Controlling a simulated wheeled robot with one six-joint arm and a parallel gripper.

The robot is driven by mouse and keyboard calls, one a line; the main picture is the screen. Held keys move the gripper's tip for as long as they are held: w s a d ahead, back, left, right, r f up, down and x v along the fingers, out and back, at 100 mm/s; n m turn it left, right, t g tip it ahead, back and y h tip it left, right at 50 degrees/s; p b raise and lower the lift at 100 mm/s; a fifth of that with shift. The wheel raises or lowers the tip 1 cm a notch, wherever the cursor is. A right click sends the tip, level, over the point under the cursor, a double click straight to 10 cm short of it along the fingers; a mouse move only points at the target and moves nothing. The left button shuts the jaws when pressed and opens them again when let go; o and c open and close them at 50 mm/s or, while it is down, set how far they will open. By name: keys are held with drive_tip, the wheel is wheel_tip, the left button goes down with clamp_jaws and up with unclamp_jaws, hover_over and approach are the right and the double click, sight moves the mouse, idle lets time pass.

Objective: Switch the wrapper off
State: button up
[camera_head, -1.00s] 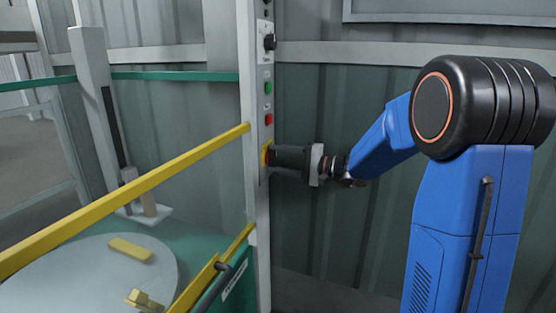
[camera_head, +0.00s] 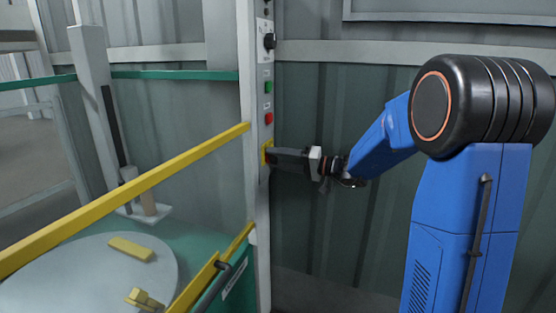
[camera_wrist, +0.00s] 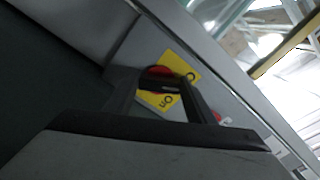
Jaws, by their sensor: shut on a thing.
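The wrapper's switch is a red rotary knob (camera_wrist: 158,71) on a yellow plate marked "O" and "ON" (camera_wrist: 180,66). In the head view the yellow plate (camera_head: 265,152) shows on the grey control post, below the buttons, mostly hidden by my gripper (camera_head: 274,156). My gripper reaches in from the right, with its fingertips at the plate. In the wrist view my gripper (camera_wrist: 157,82) has one finger on each side of the knob and is shut on it. The gripper is rolled at a tilt to the post, and the knob's exact angle is hard to read.
Above the switch, the post (camera_head: 253,200) carries a red button (camera_head: 269,118), a green button (camera_head: 268,87) and a black knob (camera_head: 269,41). Yellow rails (camera_head: 130,195) and the wrapper's turntable (camera_head: 70,285) lie left. A corrugated wall stands behind my arm.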

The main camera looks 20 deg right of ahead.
drive_tip(key=shift+f, duration=0.1)
idle(0.3)
drive_tip(key=o, duration=1)
drive_tip(key=shift+o, duration=0.2)
drive_tip(key=shift+d, duration=0.1)
drive_tip(key=v, duration=1.7)
drive_tip(key=shift+s, duration=0.15)
drive_tip(key=shift+d, duration=0.1)
